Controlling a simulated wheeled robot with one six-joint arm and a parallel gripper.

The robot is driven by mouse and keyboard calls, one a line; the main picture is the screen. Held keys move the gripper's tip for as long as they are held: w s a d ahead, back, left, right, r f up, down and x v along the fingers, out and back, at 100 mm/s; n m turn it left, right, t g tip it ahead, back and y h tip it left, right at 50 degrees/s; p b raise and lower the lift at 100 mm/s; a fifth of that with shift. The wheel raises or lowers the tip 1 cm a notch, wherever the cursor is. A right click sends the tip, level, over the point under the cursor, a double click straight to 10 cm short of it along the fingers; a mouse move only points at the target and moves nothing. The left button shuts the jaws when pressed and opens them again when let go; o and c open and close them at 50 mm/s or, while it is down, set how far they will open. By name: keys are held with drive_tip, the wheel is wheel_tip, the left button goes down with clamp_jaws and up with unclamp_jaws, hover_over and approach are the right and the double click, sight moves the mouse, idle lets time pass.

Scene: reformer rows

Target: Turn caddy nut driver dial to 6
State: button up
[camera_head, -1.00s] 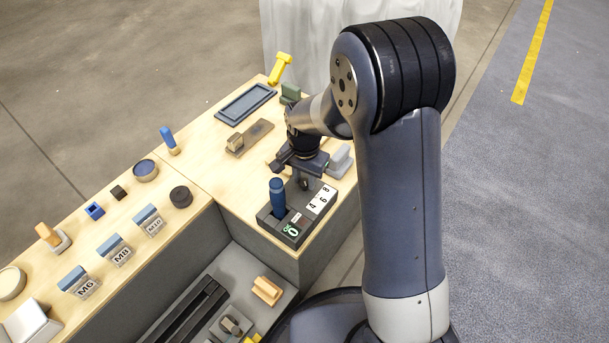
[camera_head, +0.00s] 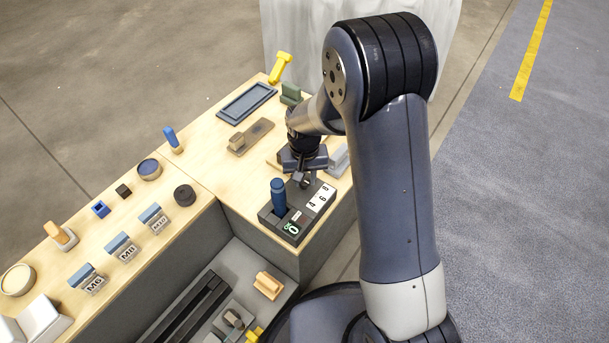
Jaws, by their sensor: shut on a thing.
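The dark caddy (camera_head: 269,217) stands at the front right corner of the wooden bench. The blue nut driver (camera_head: 278,193) stands upright in it. A white scale strip (camera_head: 319,200) on the caddy reads 4, 6, 8, and a small display (camera_head: 291,229) shows a green OK and 0. My gripper (camera_head: 305,181) points down at the caddy's back end, shut on the small dark dial knob (camera_head: 304,184). The fingers mostly hide the knob, so I cannot tell its setting.
A grey block (camera_head: 339,160) stands close behind and right of my gripper. A tan block on a brown plate (camera_head: 237,144) and a blue-grey tray (camera_head: 247,104) lie farther back. Labelled M6, M8 and M10 holders (camera_head: 122,248) line the left bench.

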sight(305, 181)
idle(0.4)
drive_tip(key=o, duration=1)
drive_tip(key=shift+c, duration=0.2)
wheel_tip(305, 181, up, 11)
drive_tip(key=p, duration=0.3)
drive_tip(key=shift+f, duration=0.15)
wheel_tip(305, 181, down, 11)
drive_tip(key=b, duration=0.3)
